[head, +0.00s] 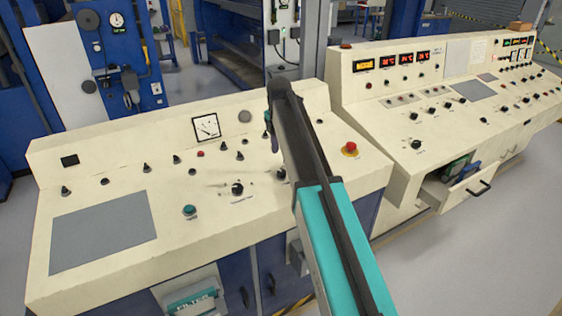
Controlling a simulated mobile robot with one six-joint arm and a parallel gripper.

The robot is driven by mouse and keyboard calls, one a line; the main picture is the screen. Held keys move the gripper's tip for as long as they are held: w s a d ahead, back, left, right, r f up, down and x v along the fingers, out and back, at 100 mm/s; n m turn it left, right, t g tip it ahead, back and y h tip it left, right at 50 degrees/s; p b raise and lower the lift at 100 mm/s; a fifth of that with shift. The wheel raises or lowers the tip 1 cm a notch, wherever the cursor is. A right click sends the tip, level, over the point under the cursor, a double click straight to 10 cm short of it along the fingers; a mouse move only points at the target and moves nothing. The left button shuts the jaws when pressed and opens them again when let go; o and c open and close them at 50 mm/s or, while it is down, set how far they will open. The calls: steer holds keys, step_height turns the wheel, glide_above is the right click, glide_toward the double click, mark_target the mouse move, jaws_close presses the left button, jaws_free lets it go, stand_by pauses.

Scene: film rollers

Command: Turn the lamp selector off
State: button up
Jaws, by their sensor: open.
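The cream control console (110,270) stands in front of me with many knobs and switches. A large black rotary knob (237,188) sits mid-panel with a label below it, too small to read. A second black knob (281,174) shows just left of my arm, partly covered by it. I cannot tell which one is the lamp selector. My arm reaches up over the console's right part. My gripper (268,118) is mostly hidden behind the arm's far end; only a small teal and dark sliver shows. It is open, and no contact with a knob is visible.
A green button (189,211), a red mushroom button (350,149) and a dial gauge (206,128) are on the same console. A second console (400,130) with lit displays stands to the right, with an open drawer (462,190). Blue machines (100,50) stand behind.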

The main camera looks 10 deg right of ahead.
steer(key=shift+s+a+r+b, duration=0.1)
steer(key=shift+s+r+b, duration=0.1)
steer(key=shift+r, duration=1.05)
steer(key=shift+s+a+r+b, duration=0.1)
steer(key=shift+r+b, duration=0.1)
steer(key=shift+r, duration=1)
steer(key=shift+f, duration=0.1)
